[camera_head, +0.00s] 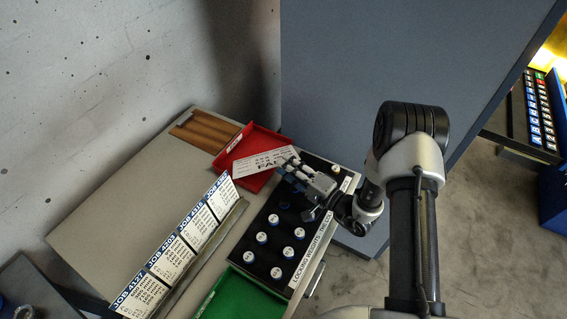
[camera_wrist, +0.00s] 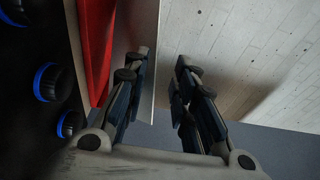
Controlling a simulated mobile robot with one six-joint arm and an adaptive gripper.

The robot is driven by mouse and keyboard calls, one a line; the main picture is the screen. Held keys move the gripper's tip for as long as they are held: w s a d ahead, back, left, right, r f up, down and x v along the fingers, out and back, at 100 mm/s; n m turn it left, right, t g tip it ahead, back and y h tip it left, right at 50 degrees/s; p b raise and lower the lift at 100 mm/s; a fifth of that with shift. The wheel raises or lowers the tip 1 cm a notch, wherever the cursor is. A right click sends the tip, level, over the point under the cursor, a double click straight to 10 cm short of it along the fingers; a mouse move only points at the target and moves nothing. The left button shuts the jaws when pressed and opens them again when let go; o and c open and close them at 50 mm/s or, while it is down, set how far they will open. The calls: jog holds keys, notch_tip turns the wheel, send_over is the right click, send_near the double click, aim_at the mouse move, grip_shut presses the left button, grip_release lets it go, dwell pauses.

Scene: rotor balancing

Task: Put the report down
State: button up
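The report is a white card (camera_head: 258,163) with printed lines and large letters, partly covered. In the head view it lies over the red tray (camera_head: 228,158), its right end at my gripper's fingertips. My gripper (camera_head: 288,167) is above the far end of the black weight rack. In the wrist view my gripper (camera_wrist: 162,60) has its two fingers apart, with a clear gap between them. A flat pale panel (camera_wrist: 147,22), likely the card, shows beside and behind the left finger. I cannot tell whether it touches that finger or how it rests on the tray.
The black rack (camera_head: 265,290) holds several white-topped weights. A row of job cards (camera_head: 180,245) stands upright to its left. The bench (camera_head: 110,225) is bare at left.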

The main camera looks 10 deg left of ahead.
jog(key=p+v, duration=0.1)
jog(key=v, duration=0.9)
jog(key=shift+s+d+f, duration=0.1)
jog(key=shift+s, duration=0.05)
jog(key=s+a+r+n+g, duration=0.3)
jog(key=s+r+g, duration=0.2)
jog(key=r, duration=0.3)
jog(key=s+a+r+n+g, duration=0.35)
jog(key=s+r+g, duration=0.2)
jog(key=r, duration=0.25)
jog(key=s+d+r+n+g+h, duration=0.2)
jog(key=s+d+r+h, duration=0.3)
jog(key=s+h, duration=0.3)
jog(key=s+d+r+m+t+h, duration=0.1)
jog(key=s+d+r+t+h, duration=0.1)
jog(key=d, duration=0.4)
jog(key=s+d+r+t+h, duration=0.2)
jog(key=d+r+t+h, duration=0.1)
jog(key=d+t+h, duration=0.2)
jog(key=shift+s+d+r+m, duration=0.3)
jog(key=shift+d+r+m, duration=0.05)
jog(key=shift+d, duration=0.55)
jog(key=shift+d, duration=0.1)
